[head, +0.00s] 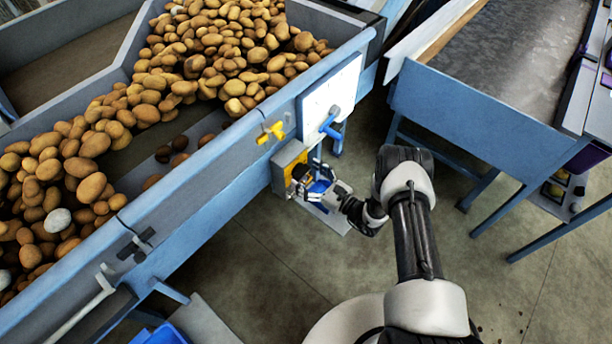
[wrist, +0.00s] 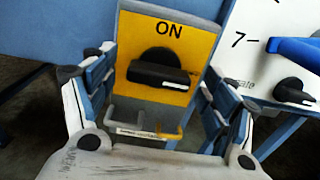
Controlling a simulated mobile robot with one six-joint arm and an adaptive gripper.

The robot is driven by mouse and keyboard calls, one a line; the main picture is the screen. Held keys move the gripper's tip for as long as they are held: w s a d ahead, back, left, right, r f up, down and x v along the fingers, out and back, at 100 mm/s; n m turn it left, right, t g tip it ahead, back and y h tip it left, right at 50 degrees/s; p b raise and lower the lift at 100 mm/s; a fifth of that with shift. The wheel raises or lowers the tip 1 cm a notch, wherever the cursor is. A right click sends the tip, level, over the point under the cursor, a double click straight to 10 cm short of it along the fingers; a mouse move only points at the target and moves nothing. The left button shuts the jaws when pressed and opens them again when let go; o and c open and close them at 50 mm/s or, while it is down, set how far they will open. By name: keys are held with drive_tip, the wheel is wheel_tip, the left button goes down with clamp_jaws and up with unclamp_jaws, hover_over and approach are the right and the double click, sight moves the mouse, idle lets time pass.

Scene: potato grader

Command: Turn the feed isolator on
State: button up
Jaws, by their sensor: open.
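The feed isolator (wrist: 200,44) is a yellow plate marked ON at its top, with a black rotary knob (wrist: 158,73) whose bar lies roughly crosswise, not pointing up at ON. In the head view the isolator (head: 300,172) sits on a grey box on the side of the blue machine. My gripper (wrist: 158,82) is open, with one finger to each side of the plate and knob. No contact with the knob shows. In the head view my gripper (head: 322,190) is right in front of the isolator and partly hides it.
Below the knob is a clear guard-like piece with a yellow bar (wrist: 168,135). Close on the right are a blue lever (wrist: 300,52) and a small black knob (wrist: 293,91) on a white panel (head: 345,85). A yellow handle (head: 270,132) is above left. Open floor lies in front.

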drive_tip(key=shift+w+a, duration=0.2)
drive_tip(key=shift+a, duration=0.1)
drive_tip(key=shift+c, duration=0.3)
drive_tip(key=c, duration=1)
